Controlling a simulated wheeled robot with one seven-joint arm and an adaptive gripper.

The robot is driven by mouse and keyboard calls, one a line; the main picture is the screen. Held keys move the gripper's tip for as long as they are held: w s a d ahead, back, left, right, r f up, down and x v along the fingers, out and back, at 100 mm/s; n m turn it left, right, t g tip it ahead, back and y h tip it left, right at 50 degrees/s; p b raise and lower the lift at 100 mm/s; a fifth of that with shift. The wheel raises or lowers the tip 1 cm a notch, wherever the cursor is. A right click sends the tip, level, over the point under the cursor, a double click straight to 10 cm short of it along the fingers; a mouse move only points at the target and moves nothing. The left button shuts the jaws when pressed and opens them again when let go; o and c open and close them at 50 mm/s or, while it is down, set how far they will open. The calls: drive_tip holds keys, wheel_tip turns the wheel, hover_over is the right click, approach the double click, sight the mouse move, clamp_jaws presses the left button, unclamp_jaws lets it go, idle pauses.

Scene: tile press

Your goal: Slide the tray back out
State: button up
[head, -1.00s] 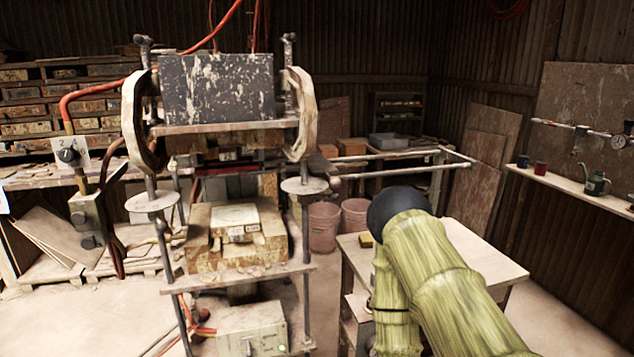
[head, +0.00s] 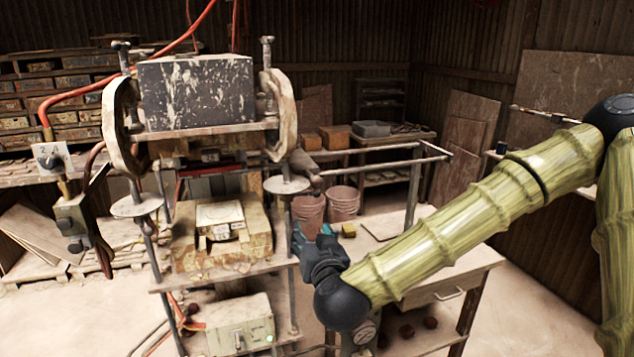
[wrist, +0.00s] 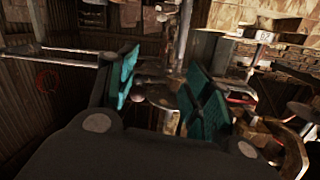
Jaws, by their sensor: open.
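The press stands left of centre in the head view. A pale square piece (head: 220,213), which looks like the tray, sits on the worn yellowish block (head: 258,243) of the press, under the raised upper part. Its front has a dark recess; I cannot tell its handle clearly. My gripper (head: 311,236) is to the right of the block, beside the press's right front post and apart from the tray. In the wrist view, its teal fingers are spread (wrist: 162,78) with nothing held between them. The tray cannot be made out clearly there.
The press's right post (head: 293,262) with its round disc (head: 287,185) stands between my gripper and the block. A wooden table (head: 470,258) with a drawer is below my forearm. A control box (head: 75,222) hangs at left. Pink buckets (head: 343,203) stand behind.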

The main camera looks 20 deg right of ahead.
drive_tip(key=m+t+h, duration=0.1)
drive_tip(key=h, duration=0.1)
approach(318, 186)
drive_tip(key=w+p, duration=0.1)
drive_tip(key=w, duration=0.2)
drive_tip(key=w+d+p, duration=0.1)
drive_tip(key=w+p, duration=0.1)
drive_tip(key=w, duration=0.2)
drive_tip(key=w+d+p, duration=0.1)
drive_tip(key=w, duration=0.3)
drive_tip(key=shift+w, duration=0.1)
clamp_jaws()
